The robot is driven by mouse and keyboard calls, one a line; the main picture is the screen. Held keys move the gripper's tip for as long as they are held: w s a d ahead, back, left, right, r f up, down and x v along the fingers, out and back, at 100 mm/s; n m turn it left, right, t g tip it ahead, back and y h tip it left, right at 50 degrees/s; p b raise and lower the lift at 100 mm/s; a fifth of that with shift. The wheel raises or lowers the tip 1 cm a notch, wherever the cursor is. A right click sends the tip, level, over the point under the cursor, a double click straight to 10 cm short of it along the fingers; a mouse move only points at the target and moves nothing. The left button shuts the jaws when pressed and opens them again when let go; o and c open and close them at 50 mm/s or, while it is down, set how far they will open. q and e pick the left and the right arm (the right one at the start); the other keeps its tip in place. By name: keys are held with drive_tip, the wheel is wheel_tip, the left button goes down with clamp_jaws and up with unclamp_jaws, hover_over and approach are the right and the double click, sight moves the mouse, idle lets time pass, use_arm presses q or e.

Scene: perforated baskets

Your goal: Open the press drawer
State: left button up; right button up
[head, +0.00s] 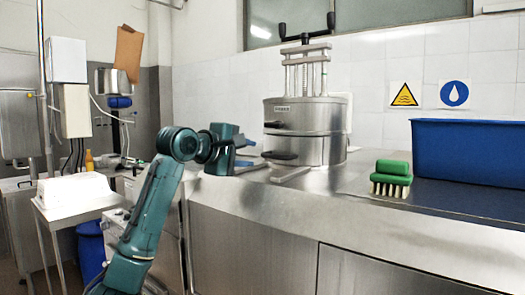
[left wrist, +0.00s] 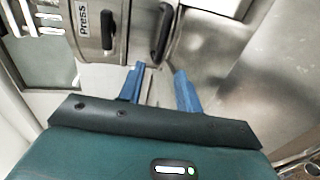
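The press (head: 305,130) is a round steel unit on the steel counter, with a screw and dark crank handle on top. Its front has an upper dark handle (head: 289,125) and a lower dark handle (head: 280,156). My left gripper (head: 258,154) is open and empty, just left of the lower handle. In the left wrist view its blue fingers (left wrist: 160,70) are apart, and the lower handle (left wrist: 162,35) lies ahead of the gap between the tips. The upper handle (left wrist: 108,25) is to the left, beside the "Press" label. No drawer gap shows. My right gripper is out of view.
A white tub (head: 75,190) sits on a side table at left. The counter between press and brush is clear.

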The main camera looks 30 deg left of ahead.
sight(266, 156)
use_arm(q)
drive_tip(key=p+x, duration=0.1)
drive_tip(key=x, duration=0.5)
drive_tip(key=shift+w+f+p, duration=0.1)
drive_tip(key=shift+w+p, duration=0.2)
drive_tip(key=shift+w, duration=0.05)
clamp_jaws()
